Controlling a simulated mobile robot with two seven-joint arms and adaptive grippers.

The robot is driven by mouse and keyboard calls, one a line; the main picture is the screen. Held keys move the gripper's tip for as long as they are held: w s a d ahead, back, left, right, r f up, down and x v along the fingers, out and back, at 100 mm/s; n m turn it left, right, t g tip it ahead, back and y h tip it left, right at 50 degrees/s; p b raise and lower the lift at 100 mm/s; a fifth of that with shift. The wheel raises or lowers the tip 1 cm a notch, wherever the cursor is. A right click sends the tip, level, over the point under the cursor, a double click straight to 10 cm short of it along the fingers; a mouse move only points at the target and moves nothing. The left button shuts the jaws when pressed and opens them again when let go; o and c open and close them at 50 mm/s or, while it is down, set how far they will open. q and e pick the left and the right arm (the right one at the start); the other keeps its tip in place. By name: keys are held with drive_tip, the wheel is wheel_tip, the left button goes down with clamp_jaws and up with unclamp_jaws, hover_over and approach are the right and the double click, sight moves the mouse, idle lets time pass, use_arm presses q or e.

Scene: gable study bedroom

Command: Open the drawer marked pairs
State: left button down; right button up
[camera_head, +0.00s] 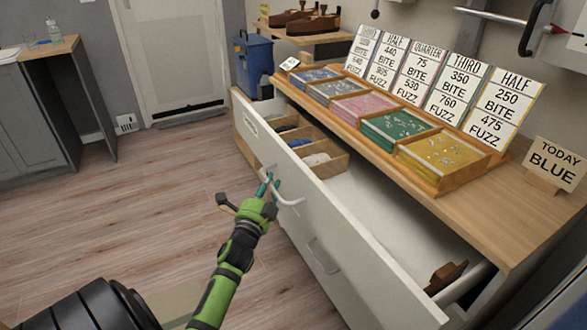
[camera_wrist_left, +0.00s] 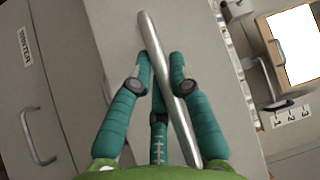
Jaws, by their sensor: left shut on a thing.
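The upper drawer (camera_head: 340,240) of the wooden-topped unit stands pulled out, with its inside visible. Its front carries a small label (camera_head: 250,125) too small to read. Its pale curved handle (camera_head: 285,196) is a metal bar (camera_wrist_left: 165,80) in the left wrist view. My green left gripper (camera_head: 267,186) has its teal fingers (camera_wrist_left: 160,65) closed around this bar. Inside the drawer is a wooden divider (camera_head: 328,168) with folded dark, blue and pale items. My right gripper is not in view.
Trays (camera_head: 430,178) and price cards (camera_head: 500,105) stand on the top. The wooden floor (camera_head: 130,190) at left is clear.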

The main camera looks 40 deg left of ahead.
use_arm(q)
drive_tip(key=s+a+p, duration=0.2)
drive_tip(key=s+a, duration=0.3)
drive_tip(key=s, duration=0.8)
drive_tip(key=shift+a, duration=0.15)
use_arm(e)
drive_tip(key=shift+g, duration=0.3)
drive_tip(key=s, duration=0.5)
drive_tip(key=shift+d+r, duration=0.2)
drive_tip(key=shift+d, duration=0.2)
use_arm(q)
drive_tip(key=c, duration=1.1)
unclamp_jaws()
drive_tip(key=v, duration=1.2)
drive_tip(key=shift+w, duration=0.1)
